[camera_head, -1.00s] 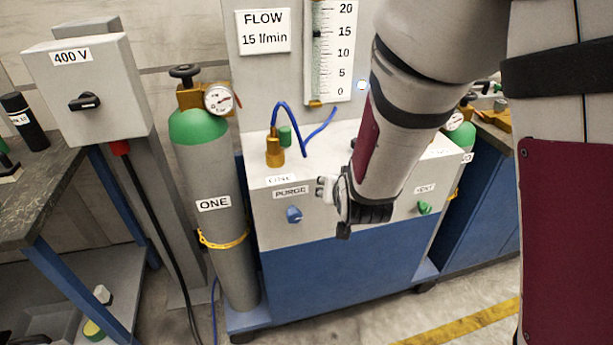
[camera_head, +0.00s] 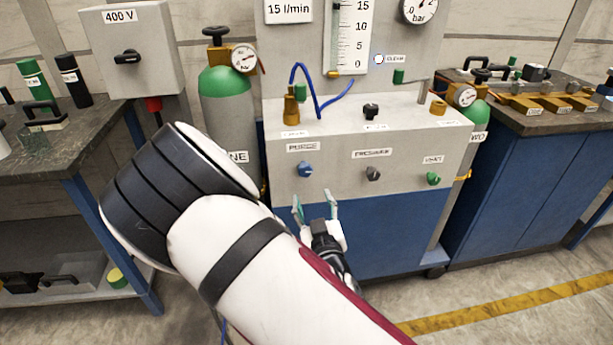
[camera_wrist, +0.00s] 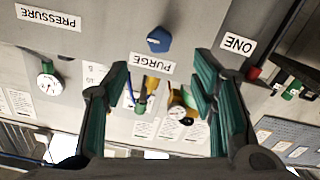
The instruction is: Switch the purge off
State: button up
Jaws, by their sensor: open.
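The blue PURGE knob (camera_head: 305,170) is on the front panel of the grey and blue cabinet (camera_head: 340,225), under its PURGE label (camera_head: 303,147). My gripper (camera_head: 315,206) is open and empty, just below and in front of the knob, apart from it. In the wrist view, which is upside down, the blue knob (camera_wrist: 159,40) shows at upper middle, beyond the two green-padded fingers (camera_wrist: 168,100).
A PRESSURE knob (camera_head: 373,174) and a green VENT knob (camera_head: 433,179) sit right of the purge knob. A green-topped gas cylinder (camera_head: 225,100) stands left of the cabinet. A 400 V switch box (camera_head: 133,50) is at upper left.

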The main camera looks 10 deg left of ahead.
aim_at(306, 173)
jog(key=b+x, duration=0.1)
jog(key=x, duration=1.1)
jog(key=shift+w, duration=0.3)
jog(key=c, duration=1.1)
